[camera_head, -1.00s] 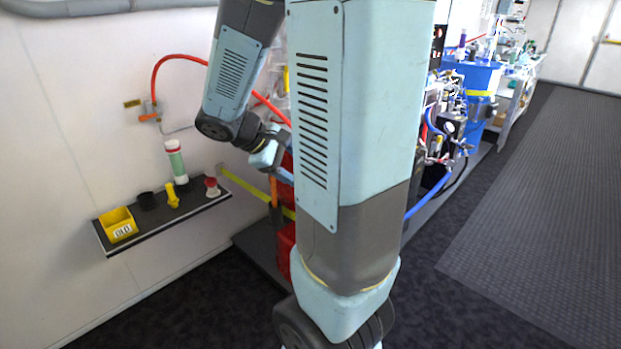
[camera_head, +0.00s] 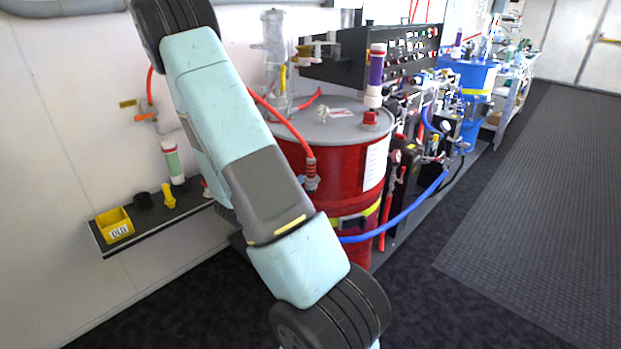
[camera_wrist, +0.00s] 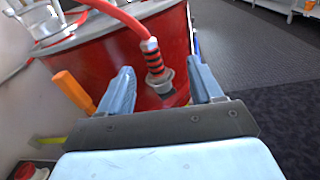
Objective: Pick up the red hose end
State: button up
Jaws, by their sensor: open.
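The red hose end (camera_wrist: 154,62) shows in the wrist view as a red hose with a pale collar, a black-and-red banded grip and a grey metal fitting at its lower tip. It hangs in front of the red drum, roughly between the fingers of my gripper (camera_wrist: 162,85). My gripper is open, its two blue-grey fingers apart on either side of the fitting. I cannot tell whether either finger touches it. In the head view the hose end (camera_head: 311,174) hangs at the drum's front left, beside my arm; my gripper is hidden there.
The red drum (camera_head: 345,165) stands close behind the hose end. An orange bar (camera_wrist: 73,91) is left of my left finger. A wall shelf (camera_head: 150,225) holds a yellow bin (camera_head: 115,226) and small parts. A blue hose (camera_head: 405,213) curves right of the drum. Floor at right is clear.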

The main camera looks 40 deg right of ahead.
aim_at(308, 164)
jog(key=shift+n+t, duration=0.6)
jog(key=shift+n, duration=0.3)
jog(key=w+d, duration=0.1)
jog(key=d, duration=0.1)
jog(key=w+d+f, duration=0.1)
jog(key=d, duration=0.2)
jog(key=w+d+f, duration=0.1)
jog(key=d, duration=0.2)
jog(key=shift+w+f, duration=0.1)
jog(key=shift+f, duration=0.05)
jog(key=shift+x, duration=2.85)
jog(key=shift+a, duration=0.1)
grip_shut()
